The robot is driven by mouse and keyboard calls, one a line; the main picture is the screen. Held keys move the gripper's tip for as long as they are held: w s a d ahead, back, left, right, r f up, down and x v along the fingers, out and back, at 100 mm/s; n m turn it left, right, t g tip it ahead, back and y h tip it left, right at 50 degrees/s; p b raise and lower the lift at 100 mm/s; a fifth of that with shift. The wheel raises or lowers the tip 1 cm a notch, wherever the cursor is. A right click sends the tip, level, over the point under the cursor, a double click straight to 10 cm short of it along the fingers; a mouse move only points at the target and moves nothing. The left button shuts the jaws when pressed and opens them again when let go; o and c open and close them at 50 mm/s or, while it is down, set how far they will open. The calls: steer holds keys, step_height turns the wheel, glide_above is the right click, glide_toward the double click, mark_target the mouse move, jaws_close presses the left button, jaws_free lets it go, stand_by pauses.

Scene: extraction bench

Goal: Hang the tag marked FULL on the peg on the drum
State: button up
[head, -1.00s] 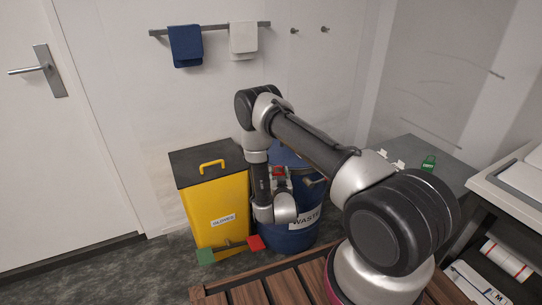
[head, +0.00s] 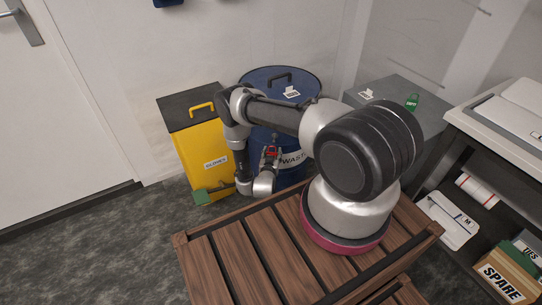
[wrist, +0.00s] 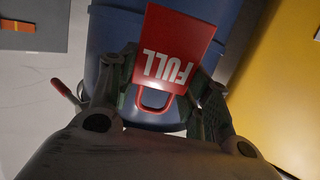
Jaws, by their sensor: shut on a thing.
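The red tag marked FULL (wrist: 178,45) is between the fingers of my gripper (wrist: 168,72) in the wrist view. Its lettering is upside down there, and its loop points toward my palm. In the head view my gripper (head: 268,160) is low in front of the blue drum (head: 292,80), with a little of the red tag (head: 271,152) showing. The drum has a WASTE label (head: 294,158) and fills the background behind the tag in the wrist view. I cannot make out the peg; my arm covers part of the drum's front.
A yellow bin (head: 197,150) with a dark lid stands left of the drum. A grey cabinet (head: 395,100) at the right carries a green tag (head: 412,102) and a white tag (head: 366,94). A wooden slatted platform (head: 235,260) is in front. Open floor lies at left.

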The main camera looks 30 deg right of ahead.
steer(key=shift+x, duration=4.3)
steer(key=shift+r, duration=0.2)
steer(key=o, duration=0.9)
steer(key=shift+o, duration=0.2)
